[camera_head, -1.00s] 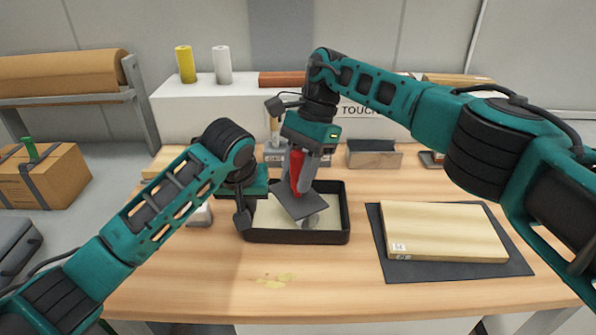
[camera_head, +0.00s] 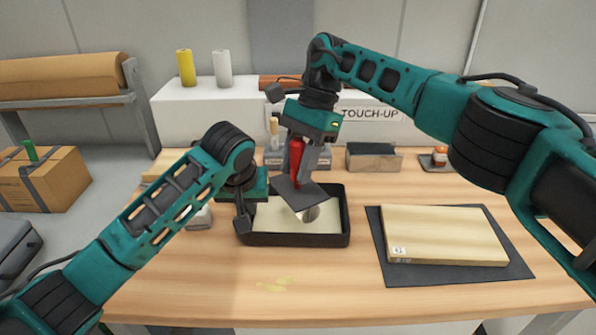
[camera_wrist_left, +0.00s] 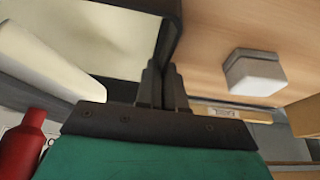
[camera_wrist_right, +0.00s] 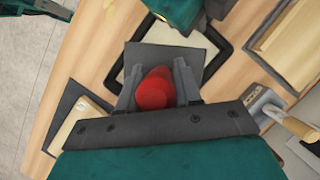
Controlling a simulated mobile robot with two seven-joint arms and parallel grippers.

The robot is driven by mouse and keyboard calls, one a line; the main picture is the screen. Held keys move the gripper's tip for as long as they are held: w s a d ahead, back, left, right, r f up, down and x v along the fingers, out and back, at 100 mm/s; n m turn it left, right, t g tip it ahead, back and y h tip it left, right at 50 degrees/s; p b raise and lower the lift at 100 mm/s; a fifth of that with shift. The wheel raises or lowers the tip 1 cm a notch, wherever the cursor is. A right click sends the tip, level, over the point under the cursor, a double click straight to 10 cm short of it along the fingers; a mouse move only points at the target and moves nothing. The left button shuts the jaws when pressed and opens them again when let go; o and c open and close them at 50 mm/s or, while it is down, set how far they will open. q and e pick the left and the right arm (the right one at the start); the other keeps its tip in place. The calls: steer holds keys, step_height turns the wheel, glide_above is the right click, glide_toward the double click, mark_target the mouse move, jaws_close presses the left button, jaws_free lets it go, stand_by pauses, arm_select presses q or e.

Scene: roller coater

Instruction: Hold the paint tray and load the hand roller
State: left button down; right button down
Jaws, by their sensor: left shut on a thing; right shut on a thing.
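The black paint tray (camera_head: 298,240) stands on the wooden table with cream paint (camera_head: 270,217) inside. My left gripper (camera_head: 241,222) is shut on the tray's left wall; the wall also shows in the left wrist view (camera_wrist_left: 170,28). My right gripper (camera_head: 300,176) is shut on the red handle (camera_head: 296,158) of the hand roller. The handle also shows in the right wrist view (camera_wrist_right: 155,90). A dark plate (camera_head: 298,194) on the roller partly hides its pale sleeve (camera_head: 311,213), which is over the paint. I cannot tell whether the sleeve touches it.
A pale wooden board (camera_head: 440,233) lies on a dark mat (camera_head: 455,275) right of the tray. A grey box (camera_head: 373,161) and a small jar (camera_head: 440,154) stand behind. A pale yellow smear (camera_head: 273,285) marks the otherwise clear table front.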

mark_target(299, 139)
steer(key=shift+r, duration=2.05)
arm_select(q)
steer(key=c, duration=1.2)
jaws_free()
steer(key=shift+o, duration=0.2)
